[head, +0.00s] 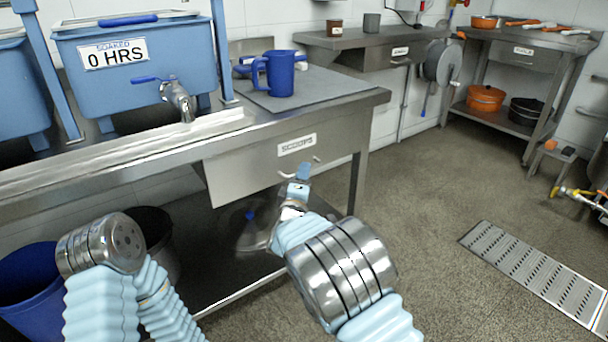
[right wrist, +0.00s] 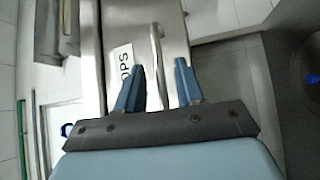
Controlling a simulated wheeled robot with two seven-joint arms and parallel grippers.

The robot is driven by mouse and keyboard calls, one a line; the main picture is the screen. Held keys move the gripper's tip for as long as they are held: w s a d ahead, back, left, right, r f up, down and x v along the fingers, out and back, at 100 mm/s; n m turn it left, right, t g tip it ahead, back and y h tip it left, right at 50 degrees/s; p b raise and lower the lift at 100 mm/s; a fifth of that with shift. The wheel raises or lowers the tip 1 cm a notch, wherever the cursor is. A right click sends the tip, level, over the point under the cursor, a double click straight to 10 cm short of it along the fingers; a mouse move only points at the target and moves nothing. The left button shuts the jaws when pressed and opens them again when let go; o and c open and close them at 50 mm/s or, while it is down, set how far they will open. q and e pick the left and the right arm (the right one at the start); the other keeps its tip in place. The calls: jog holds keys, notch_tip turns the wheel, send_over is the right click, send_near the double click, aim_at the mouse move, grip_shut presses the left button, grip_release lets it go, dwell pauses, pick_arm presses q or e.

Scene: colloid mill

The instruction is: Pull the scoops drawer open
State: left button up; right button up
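The scoops drawer (head: 240,172) is a steel front under the bench, with a white "SCOOPS" label (head: 297,144). It looks shut. Its bar handle (head: 317,159) is partly hidden by my right gripper (head: 300,178) in the head view. In the right wrist view, the handle (right wrist: 157,62) runs between the two blue fingers of my right gripper (right wrist: 159,82). The fingers are apart, with space on both sides of the bar, so the gripper is open around the handle's end. My left arm shows at the lower left, but its gripper is out of view.
A blue jug (head: 280,74) stands on the grey mat (head: 318,86) on the bench. A blue tub (head: 140,65) marked "0 HRS" stands left of it. A blue bin (head: 35,290) is below the bench. The floor (head: 430,200) right of the drawer is clear.

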jog(key=shift+w+r, duration=0.1)
jog(key=shift+w, duration=0.5)
grip_shut()
